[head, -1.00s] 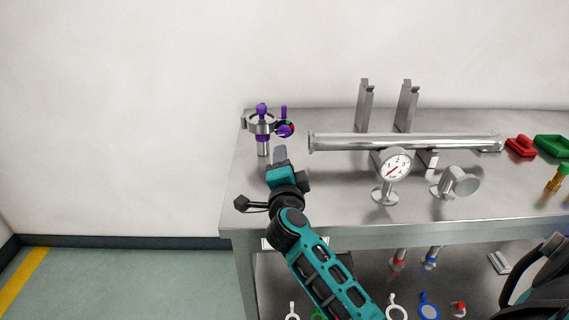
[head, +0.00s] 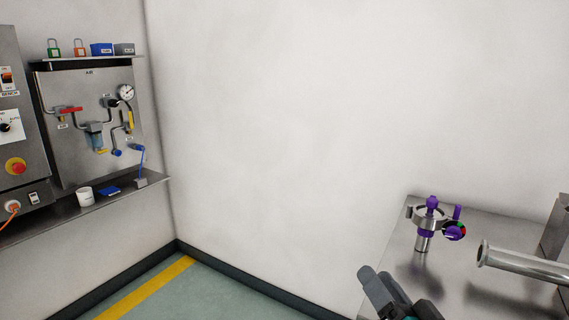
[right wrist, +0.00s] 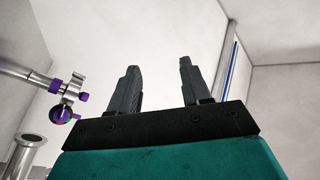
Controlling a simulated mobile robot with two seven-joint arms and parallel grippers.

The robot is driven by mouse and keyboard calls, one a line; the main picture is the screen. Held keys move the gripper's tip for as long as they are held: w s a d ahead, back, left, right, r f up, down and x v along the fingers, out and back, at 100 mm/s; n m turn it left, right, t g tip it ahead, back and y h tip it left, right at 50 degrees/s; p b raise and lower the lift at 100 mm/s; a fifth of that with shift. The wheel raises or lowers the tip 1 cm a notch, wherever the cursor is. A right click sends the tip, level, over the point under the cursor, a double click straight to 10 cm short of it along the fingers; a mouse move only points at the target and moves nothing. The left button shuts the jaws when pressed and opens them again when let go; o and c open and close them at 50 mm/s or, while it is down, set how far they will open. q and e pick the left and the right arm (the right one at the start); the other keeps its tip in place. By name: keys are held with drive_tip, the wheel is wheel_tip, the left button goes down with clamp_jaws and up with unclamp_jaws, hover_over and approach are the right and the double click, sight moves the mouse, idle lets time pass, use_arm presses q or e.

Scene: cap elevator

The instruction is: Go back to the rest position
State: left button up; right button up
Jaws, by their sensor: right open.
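My right gripper (head: 384,290) shows at the bottom of the head view, over the left edge of the metal table. In the right wrist view its two dark fingers (right wrist: 156,88) stand apart with nothing between them. A steel fitting with purple knobs (head: 423,240) stands upright on the table, beyond and to the right of the gripper and apart from it. The fitting also shows at the left of the right wrist view (right wrist: 72,92). My left gripper is not in view.
The metal table (head: 400,258) fills the lower right, with a steel pipe (head: 525,264) on it. A wall panel with valves and a gauge (head: 90,125) hangs at the left above a narrow shelf (head: 60,221). The floor between shelf and table is clear.

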drive_tip(key=s+a+f+n+g, duration=0.4)
drive_tip(key=s+f+n+g, duration=0.3)
drive_tip(key=s+f+g, duration=0.35)
drive_tip(key=s+d+f+m+g+h, duration=0.1)
drive_tip(key=s+d+f+g+h, duration=0.25)
drive_tip(key=s, duration=0.35)
drive_tip(key=s+d+f+m+g+h, duration=0.1)
drive_tip(key=s+d+f+g+h, duration=0.15)
drive_tip(key=s+d, duration=0.3)
drive_tip(key=w+a+f+n+t+y, duration=0.1)
drive_tip(key=w+a+f+t, duration=0.2)
drive_tip(key=w+f+t, duration=0.4)
drive_tip(key=shift+a+f+t+y, duration=0.15)
drive_tip(key=shift+f+t+y, duration=0.35)
drive_tip(key=shift+f, duration=0.95)
